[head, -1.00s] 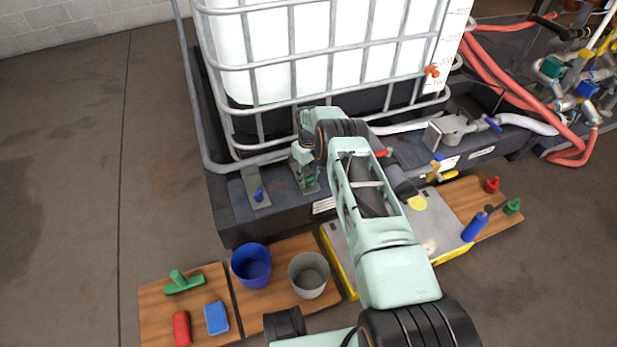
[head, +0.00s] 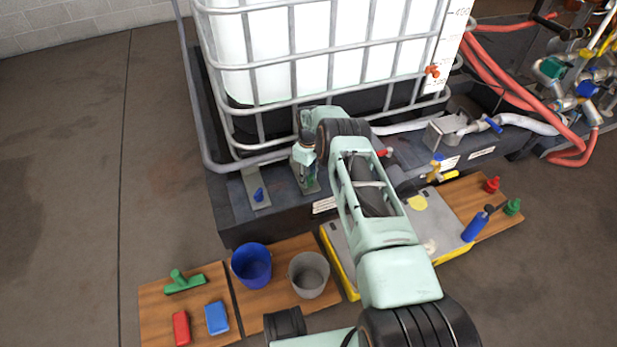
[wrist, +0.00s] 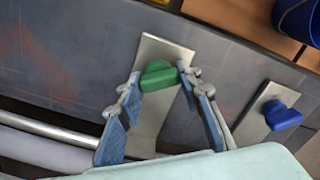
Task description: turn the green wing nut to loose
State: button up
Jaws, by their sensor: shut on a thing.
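The green wing nut (wrist: 158,76) sits on a pale metal plate (wrist: 165,50) in the wrist view. My gripper (wrist: 159,76) is shut on it, with one blue-padded fingertip at each end of the nut. In the head view my gripper (head: 307,172) is low at the front of the tank's dark base and mostly hides the nut. A blue wing nut (wrist: 283,114) stands on a similar plate beside it; it also shows in the head view (head: 258,194), left of my gripper.
The caged white tank (head: 300,50) rises behind my gripper. Its cage bars are close to my wrist. A blue bucket (head: 251,265) and a grey bucket (head: 309,274) stand on a wooden board in front. A valve with a blue handle (head: 493,125) is at the right.

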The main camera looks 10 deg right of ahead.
aim_at(309, 177)
jog(key=o, duration=1.2)
notch_tip(309, 177, up, 12)
